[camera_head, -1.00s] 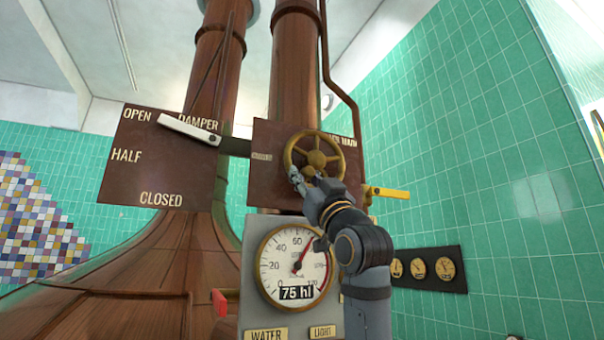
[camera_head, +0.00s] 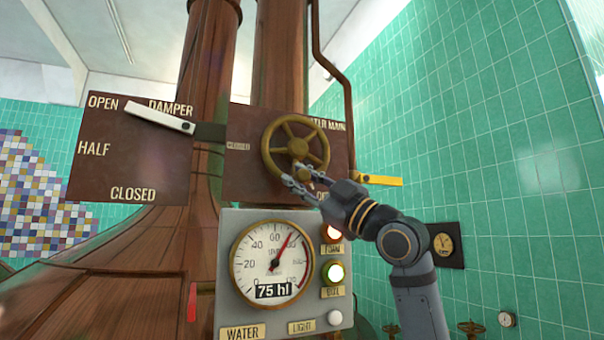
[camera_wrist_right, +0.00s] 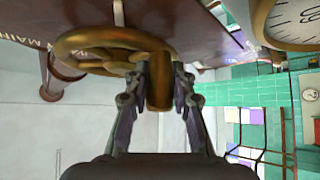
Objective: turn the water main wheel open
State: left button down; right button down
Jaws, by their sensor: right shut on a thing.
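The brass water main wheel (camera_head: 298,147) is mounted on a dark red-brown panel (camera_head: 244,180) in the head view. The panel reads CLOSED at the wheel's left, and a partly hidden label starting with O shows below right. My right gripper (camera_head: 293,175) is at the lower part of the wheel. In the right wrist view the wheel (camera_wrist_right: 85,45) shows edge-on, and my right fingers are shut on its brass handle (camera_wrist_right: 158,93), one on each side. My left gripper is out of view.
A damper panel (camera_head: 130,165) with a white lever (camera_head: 160,117) is at the left. A yellow lever (camera_head: 380,180) sticks out right of the wheel.

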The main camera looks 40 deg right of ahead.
jog(key=shift+d, duration=0.1)
dwell(0.3)
jog(key=c, duration=1.1)
grip_release()
